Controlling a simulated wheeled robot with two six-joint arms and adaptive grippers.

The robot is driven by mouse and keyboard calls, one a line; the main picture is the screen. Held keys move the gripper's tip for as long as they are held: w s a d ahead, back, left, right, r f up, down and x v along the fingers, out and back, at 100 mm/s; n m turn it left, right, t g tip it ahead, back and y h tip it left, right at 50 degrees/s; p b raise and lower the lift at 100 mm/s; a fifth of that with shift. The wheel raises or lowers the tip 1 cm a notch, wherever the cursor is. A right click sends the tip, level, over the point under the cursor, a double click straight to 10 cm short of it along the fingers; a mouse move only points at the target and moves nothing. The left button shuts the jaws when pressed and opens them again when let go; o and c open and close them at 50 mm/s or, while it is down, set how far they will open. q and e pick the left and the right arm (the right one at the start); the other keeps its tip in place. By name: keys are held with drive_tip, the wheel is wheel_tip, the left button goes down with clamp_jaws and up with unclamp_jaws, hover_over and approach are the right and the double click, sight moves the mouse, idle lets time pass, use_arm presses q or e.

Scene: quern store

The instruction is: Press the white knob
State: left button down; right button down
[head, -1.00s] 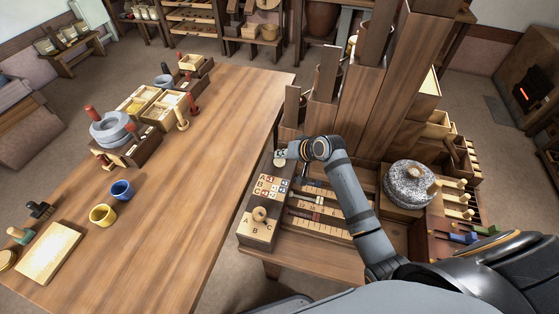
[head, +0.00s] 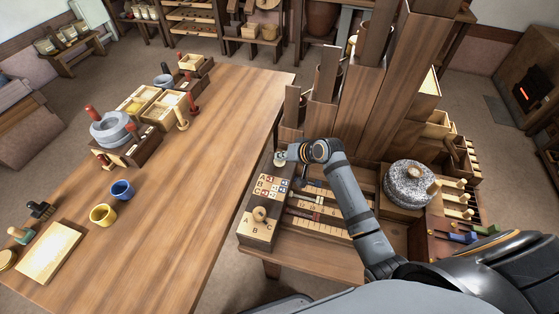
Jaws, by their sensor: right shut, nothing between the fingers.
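My right gripper (head: 281,157) is shut and empty, over the back end of the wooden control box. A small pale round piece shows right at its fingertips. It may be the white knob, but the gripper covers much of it, and I cannot tell whether they touch. My left gripper is not in view.
Slotted wooden rails (head: 318,208) lie right of the box, under my arm. Tall wooden chutes (head: 345,110) rise behind. A speckled grey quern stone (head: 409,184) stands to the right. The long table (head: 190,225) on the left has free room on its right half.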

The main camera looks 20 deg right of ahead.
sight(282, 162)
drive_tip(key=shift+f+b, duration=0.3)
drive_tip(key=shift+f, duration=0.45)
idle(0.6)
drive_tip(key=shift+r+p, duration=1.3)
drive_tip(key=shift+p, duration=0.15)
drive_tip(key=shift+r, duration=0.1)
wheel_tip(282, 162, up, 5)
drive_tip(key=p, duration=0.5)
drive_tip(key=shift+p, duration=0.4)
